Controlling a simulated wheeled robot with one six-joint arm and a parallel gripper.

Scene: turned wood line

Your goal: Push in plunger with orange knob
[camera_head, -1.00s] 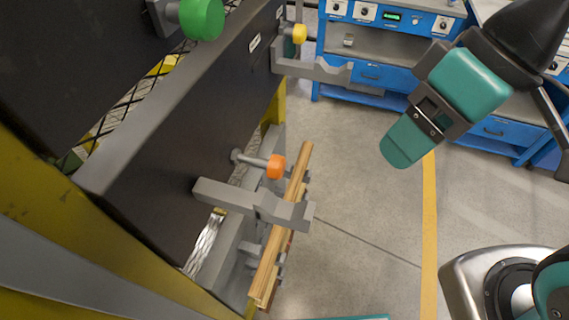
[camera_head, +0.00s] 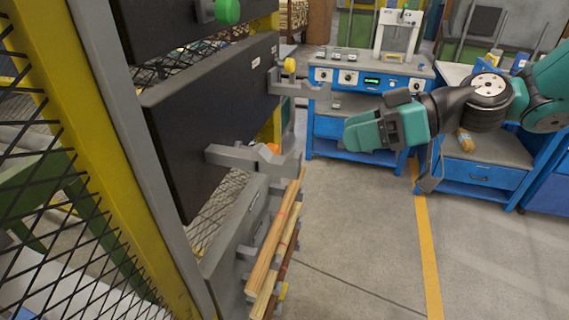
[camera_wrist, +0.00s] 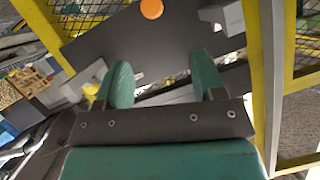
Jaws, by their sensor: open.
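The orange knob (camera_head: 272,148) of the plunger shows at the lower right of a dark panel (camera_head: 215,110). A grey bracket (camera_head: 235,157) partly hides it in the head view, and its shaft is hidden. In the wrist view the orange knob (camera_wrist: 152,9) is at the top edge, above the space between my fingers. My gripper (camera_head: 358,135) is to the right of the knob, apart from it, and points left toward the panel. In the wrist view my gripper (camera_wrist: 163,72) has its two teal fingers spread, with nothing between them.
A yellow knob (camera_head: 290,65) and a green knob (camera_head: 227,11) sit higher on the panels. Wooden rods (camera_head: 270,250) lie on grey supports below the orange knob. Blue workbenches (camera_head: 350,125) stand behind my arm.

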